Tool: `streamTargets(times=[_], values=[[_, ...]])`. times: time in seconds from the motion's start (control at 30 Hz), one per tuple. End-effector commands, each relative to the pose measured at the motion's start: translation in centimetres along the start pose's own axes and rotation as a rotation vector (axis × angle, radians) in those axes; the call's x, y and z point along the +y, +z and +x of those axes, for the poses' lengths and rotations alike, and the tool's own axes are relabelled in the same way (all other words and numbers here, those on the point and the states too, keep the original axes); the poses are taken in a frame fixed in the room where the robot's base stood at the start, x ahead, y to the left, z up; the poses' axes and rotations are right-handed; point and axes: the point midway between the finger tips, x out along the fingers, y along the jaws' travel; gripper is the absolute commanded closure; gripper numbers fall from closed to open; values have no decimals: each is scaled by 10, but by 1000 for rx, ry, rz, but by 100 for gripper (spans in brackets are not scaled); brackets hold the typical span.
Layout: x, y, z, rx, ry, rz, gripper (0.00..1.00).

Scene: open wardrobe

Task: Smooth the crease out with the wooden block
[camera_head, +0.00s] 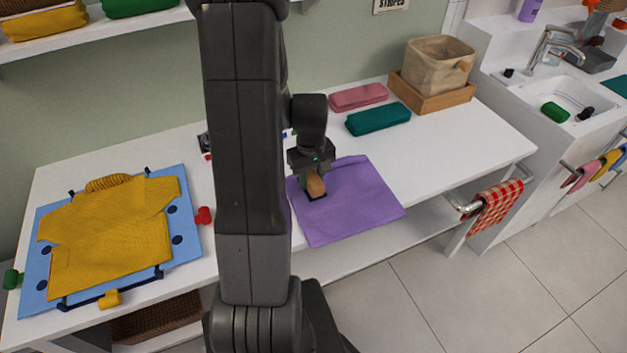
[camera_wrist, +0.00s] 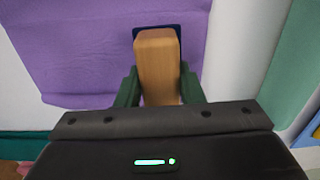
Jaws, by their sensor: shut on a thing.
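The wooden block (camera_head: 315,186) is held in my gripper (camera_head: 313,178), with its dark-blue underside resting on or just above the purple cloth (camera_head: 355,210). In the wrist view the block (camera_wrist: 158,62) sits between the green fingers of my gripper (camera_wrist: 158,88), which are shut on it. The purple cloth (camera_wrist: 85,45) lies flat on the white table and fills the upper left of the wrist view. The block is near the cloth's left part in the head view. I cannot make out a clear crease; my arm hides the cloth's left edge.
A yellow shirt (camera_head: 110,235) lies on a blue board (camera_head: 190,225) at left, with a red clip (camera_head: 204,216) beside it. Pink (camera_head: 358,96) and teal (camera_head: 378,118) folded cloths lie behind. A beige bin (camera_head: 440,66) stands in a wooden tray (camera_head: 430,101). Free table lies right of the cloth.

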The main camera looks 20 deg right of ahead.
Motion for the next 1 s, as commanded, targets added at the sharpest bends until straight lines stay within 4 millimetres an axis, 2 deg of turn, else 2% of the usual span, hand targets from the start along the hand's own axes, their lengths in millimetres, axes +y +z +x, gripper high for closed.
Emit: streamTargets(times=[0.03, 0.53, 1.0], values=[[-1, -1, -8, 0, 0, -1, 87], [-9, -7, -51, 0, 0, -1, 87], [-10, -8, -54, 0, 0, -1, 87]])
